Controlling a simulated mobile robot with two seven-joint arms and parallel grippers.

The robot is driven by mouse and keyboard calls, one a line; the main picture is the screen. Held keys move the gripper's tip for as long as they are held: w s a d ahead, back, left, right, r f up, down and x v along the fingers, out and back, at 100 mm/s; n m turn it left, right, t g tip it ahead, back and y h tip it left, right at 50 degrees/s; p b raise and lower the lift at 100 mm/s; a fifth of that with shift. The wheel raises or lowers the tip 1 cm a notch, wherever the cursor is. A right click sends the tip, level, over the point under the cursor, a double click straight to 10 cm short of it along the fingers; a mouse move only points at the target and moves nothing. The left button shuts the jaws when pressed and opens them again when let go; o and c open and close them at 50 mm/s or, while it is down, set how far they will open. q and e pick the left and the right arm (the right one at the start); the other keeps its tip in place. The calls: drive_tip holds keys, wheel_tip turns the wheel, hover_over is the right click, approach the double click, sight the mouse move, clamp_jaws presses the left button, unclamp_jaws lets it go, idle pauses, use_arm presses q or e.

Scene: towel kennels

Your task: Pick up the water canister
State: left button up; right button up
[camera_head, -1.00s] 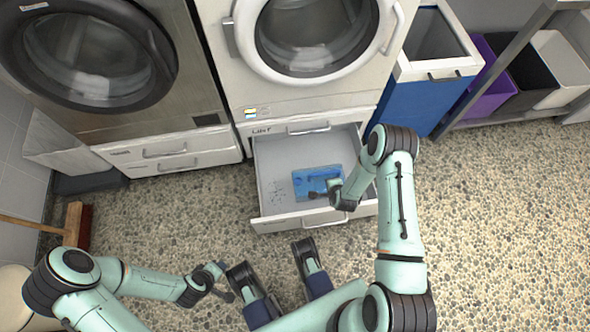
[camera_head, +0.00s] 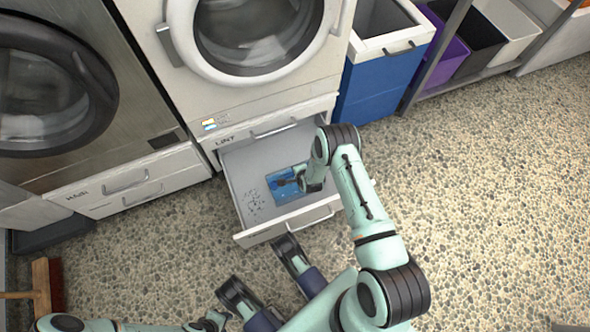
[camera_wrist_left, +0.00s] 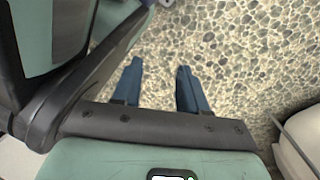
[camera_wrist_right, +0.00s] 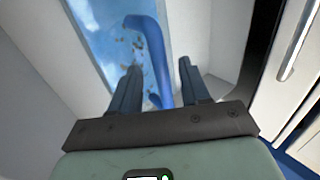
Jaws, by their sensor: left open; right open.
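A blue object, which looks like the water canister (camera_head: 291,183), lies in the open drawer marked LINT. In the right wrist view it is a see-through blue block (camera_wrist_right: 105,35) with brownish specks and a solid blue bar-like handle (camera_wrist_right: 152,45). My right gripper (camera_head: 288,182) is inside the drawer over it, partly hidden by my arm. Its open fingers (camera_wrist_right: 157,70) show on either side of the handle in the picture; I cannot tell whether they touch it. My left gripper (camera_head: 217,320) is at the bottom edge; in its wrist view the open fingers (camera_wrist_left: 158,65) are empty above the floor.
The drawer's front panel (camera_head: 290,220) and side walls surround the canister. A white-doored machine (camera_head: 255,95) stands above it, with a dark-doored one (camera_head: 50,90) to the left. A blue bin (camera_head: 375,95) stands right. A broom (camera_head: 45,287) lies far left. The pebbled floor (camera_head: 500,200) is free.

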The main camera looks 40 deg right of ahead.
drive_tip(key=b+x, duration=0.1)
drive_tip(key=x, duration=0.2)
clamp_jaws()
use_arm(q)
drive_tip(key=s, duration=0.1)
drive_tip(key=s+f+g, duration=0.1)
drive_tip(key=s, duration=0.1)
drive_tip(key=shift+a+f, duration=0.2)
idle(0.9)
use_arm(e)
drive_tip(key=shift+w+r, duration=0.15)
drive_tip(key=shift+w, duration=0.1)
